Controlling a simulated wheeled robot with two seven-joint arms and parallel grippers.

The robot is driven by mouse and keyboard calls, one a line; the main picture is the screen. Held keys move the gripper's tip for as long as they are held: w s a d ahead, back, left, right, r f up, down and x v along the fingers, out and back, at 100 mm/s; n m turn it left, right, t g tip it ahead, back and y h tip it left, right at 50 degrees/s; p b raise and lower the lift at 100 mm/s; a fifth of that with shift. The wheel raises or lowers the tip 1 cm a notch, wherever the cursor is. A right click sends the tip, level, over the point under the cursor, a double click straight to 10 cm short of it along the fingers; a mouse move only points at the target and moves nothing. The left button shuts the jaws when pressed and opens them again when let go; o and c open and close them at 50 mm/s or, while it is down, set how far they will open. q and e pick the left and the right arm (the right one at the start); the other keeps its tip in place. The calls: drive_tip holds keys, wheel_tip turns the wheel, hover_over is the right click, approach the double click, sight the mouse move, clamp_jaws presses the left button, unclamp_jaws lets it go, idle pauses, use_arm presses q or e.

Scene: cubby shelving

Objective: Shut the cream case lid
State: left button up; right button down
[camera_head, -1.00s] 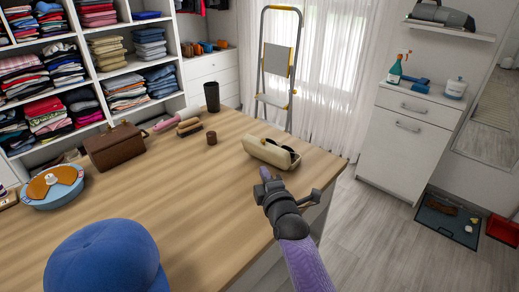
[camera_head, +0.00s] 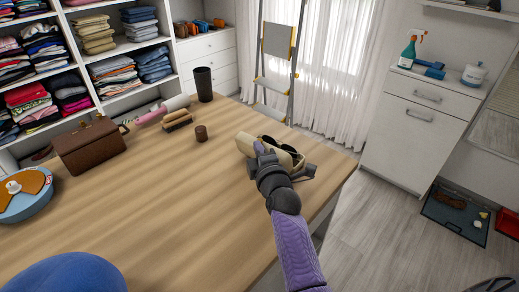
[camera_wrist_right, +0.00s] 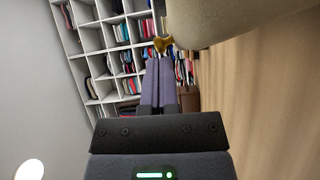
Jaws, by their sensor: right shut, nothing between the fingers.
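The cream case (camera_head: 244,143) lies near the right edge of the wooden table in the head view. It is open, and dark glasses (camera_head: 292,151) show in it. My right gripper (camera_head: 258,151) is at the case and partly covers it; its fingers are shut and empty. In the right wrist view the fingers (camera_wrist_right: 158,72) are together, just left of the case's rounded cream side (camera_wrist_right: 235,18). A small gold part (camera_wrist_right: 163,44) shows at their tips. I cannot tell whether they touch the case. My left gripper is not in view.
The wooden table (camera_head: 185,215) has free room at its middle. A stepladder (camera_head: 278,45) stands behind the table.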

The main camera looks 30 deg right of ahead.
drive_tip(key=shift+w+d+r+m+g+p, duration=0.2)
drive_tip(key=shift+r+m+g+p, duration=0.1)
drive_tip(key=shift+p, duration=0.4)
